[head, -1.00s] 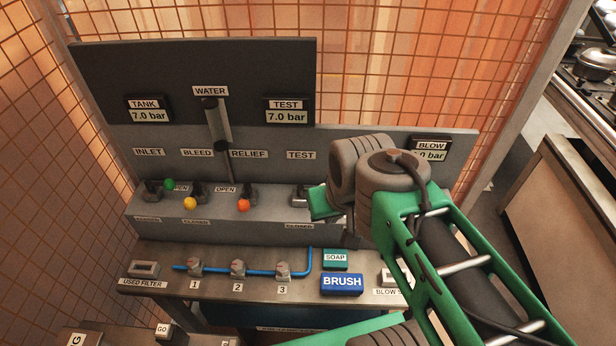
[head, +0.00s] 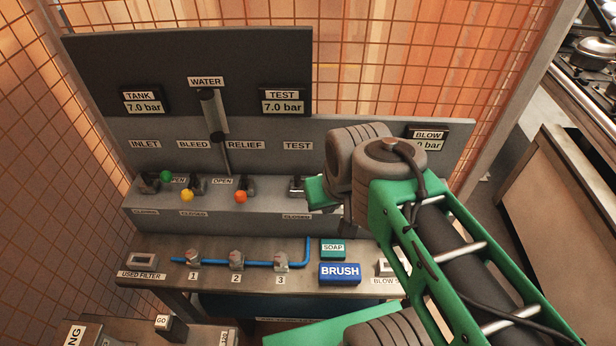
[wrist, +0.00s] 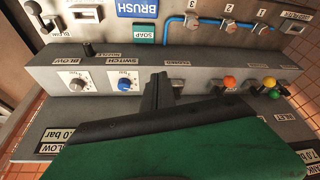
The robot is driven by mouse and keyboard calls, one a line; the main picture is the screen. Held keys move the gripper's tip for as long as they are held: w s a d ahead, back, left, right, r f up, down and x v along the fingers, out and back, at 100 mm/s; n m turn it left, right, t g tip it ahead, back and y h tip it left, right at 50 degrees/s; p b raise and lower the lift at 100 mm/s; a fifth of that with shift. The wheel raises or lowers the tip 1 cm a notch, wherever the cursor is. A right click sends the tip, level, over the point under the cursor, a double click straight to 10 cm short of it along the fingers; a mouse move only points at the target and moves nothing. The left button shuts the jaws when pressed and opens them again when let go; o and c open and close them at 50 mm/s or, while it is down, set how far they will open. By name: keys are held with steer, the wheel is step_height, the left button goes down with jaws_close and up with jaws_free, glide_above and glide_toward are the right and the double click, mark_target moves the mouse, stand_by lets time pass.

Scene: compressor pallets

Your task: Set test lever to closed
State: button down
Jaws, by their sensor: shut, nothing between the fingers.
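The test lever's grey metal mount (head: 298,186) is on the sloped panel ledge below the TEST label, at the left of my arm's end. Its handle cannot be made out, so I cannot tell its position. In the upside-down wrist view, part of the mount (wrist: 177,86) shows beside my gripper (wrist: 160,80). The dark fingers are together, with nothing seen between them, very close to the mount; I cannot tell whether they touch. In the head view my arm's end hides the fingers. The TEST gauge (head: 285,103) reads 7.0 bar.
Orange (head: 240,196), yellow (head: 187,195) and green (head: 166,175) knobbed levers stand left of the test lever. The wrist view shows two dials, one blue (wrist: 124,84). A lower shelf holds blue piping, SOAP (head: 333,248) and BRUSH (head: 340,273) blocks.

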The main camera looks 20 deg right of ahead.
steer(key=c, duration=2.2)
jaws_free()
steer(key=c, duration=2)
jaws_free()
steer(key=shift+w, duration=0.1)
steer(key=shift+c, duration=0.2)
steer(key=o, duration=0.5)
steer(key=w+n+b, duration=0.2)
steer(key=w+d+n+b, duration=0.1)
steer(key=w+n+b, duration=0.3)
steer(key=shift+w+d+f+g+h+b, duration=0.15)
steer(key=shift+w+f+g+h+b, duration=0.15)
steer(key=shift+g+b, duration=0.1)
steer(key=shift+c, duration=0.2)
steer(key=shift+o, duration=0.4)
steer(key=w+n+g+b, duration=0.1)
steer(key=w+n+b, duration=0.4)
steer(key=w+n, duration=0.2)
steer(key=shift+w+a+f+n, duration=0.2)
steer(key=shift+w+n, duration=0.05)
steer(key=shift+n, duration=0.45)
steer(key=x, duration=0.7)
steer(key=shift+f+b, duration=0.15)
steer(key=shift+b, duration=0.2)
steer(key=shift+c, duration=0.3)
